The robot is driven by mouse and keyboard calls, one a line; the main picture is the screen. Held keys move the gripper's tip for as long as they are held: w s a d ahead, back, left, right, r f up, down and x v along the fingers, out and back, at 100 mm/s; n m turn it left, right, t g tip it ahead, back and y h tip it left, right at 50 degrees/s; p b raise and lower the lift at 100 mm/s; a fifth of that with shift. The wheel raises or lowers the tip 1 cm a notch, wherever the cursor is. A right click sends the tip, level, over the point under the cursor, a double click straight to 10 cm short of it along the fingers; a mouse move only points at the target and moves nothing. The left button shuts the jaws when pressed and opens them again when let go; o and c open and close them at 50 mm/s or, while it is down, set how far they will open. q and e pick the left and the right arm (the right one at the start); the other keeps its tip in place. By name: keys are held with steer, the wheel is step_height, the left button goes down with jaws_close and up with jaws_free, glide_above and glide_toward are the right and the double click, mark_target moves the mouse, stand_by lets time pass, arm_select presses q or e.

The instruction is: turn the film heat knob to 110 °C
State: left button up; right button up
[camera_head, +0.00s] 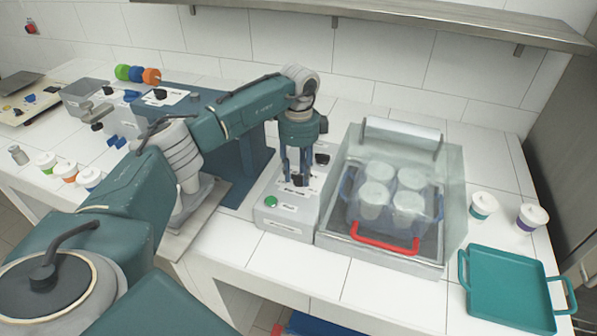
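The control box (267,221) with a green button (271,201) stands left of the clear-lidded sealing chamber. A black knob (322,158) shows on its sloped top, just right of my gripper. My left gripper (298,180) points straight down over the box, its two fingers apart, with their tips low at a dark part of the panel. That part looks like another knob, mostly hidden by the fingers; I cannot tell whether they touch it. The labels and any temperature scale are too small to read, so the film heat setting cannot be told. My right gripper is out of view.
The clear chamber (453,200) with a red handle (385,243) holds several cups, close right of the control box. A teal tray (508,290) and two lidded cups (484,205) (531,217) are farther right. A metal shelf (400,12) runs above.

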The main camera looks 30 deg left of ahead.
mark_target(298, 175)
arm_select(q)
step_height(298, 175, up, 12)
stand_by(0.4)
stand_by(0.4)
